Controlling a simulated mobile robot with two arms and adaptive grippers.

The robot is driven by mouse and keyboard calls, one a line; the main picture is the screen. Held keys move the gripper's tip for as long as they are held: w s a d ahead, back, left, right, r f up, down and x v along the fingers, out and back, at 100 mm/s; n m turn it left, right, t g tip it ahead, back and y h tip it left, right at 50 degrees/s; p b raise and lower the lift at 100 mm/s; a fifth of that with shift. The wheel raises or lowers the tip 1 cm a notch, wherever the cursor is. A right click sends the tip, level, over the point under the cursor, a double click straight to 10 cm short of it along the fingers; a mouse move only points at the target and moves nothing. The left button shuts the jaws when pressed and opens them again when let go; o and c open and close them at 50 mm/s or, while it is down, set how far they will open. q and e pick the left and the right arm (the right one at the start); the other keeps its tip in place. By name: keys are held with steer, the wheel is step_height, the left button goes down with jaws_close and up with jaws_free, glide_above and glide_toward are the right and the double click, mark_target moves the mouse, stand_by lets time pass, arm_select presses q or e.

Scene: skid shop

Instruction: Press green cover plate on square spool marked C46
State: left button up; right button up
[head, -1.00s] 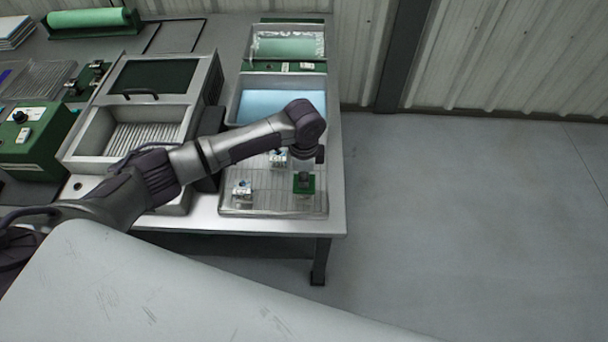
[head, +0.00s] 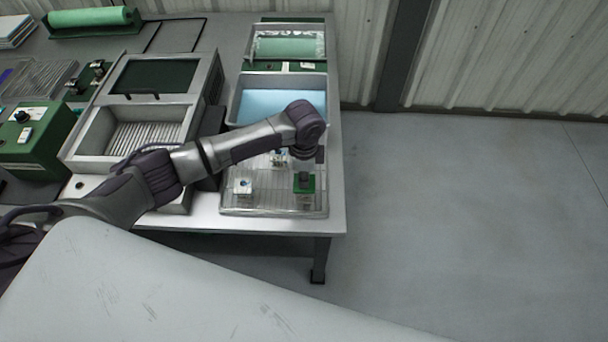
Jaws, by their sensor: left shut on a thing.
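The green cover plate (head: 304,189) is at the right side of the clear tray, directly under my left gripper (head: 304,178). The left gripper points straight down and is shut on the plate. Something pale shows just below the plate, but I cannot tell whether the plate touches it or read any C46 mark. One small white square spool (head: 242,187) stands at the tray's left. Another white spool (head: 278,160) stands farther back, partly hidden by my left arm. My right gripper is not in view.
The clear ribbed tray (head: 262,212) sits near the table's front right corner. Behind it is a bin with blue liquid (head: 275,105). A grey box with an open dark-windowed lid (head: 152,77) stands left. Open floor lies right.

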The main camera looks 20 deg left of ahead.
arm_select(q)
steer(key=shift+f, duration=0.3)
stand_by(0.6)
steer(key=shift+f+p, duration=0.35)
steer(key=shift+p, duration=0.2)
stand_by(0.4)
steer(key=o, duration=0.8)
steer(key=shift+o, duration=0.5)
steer(key=o, duration=0.3)
steer(key=shift+o, duration=0.2)
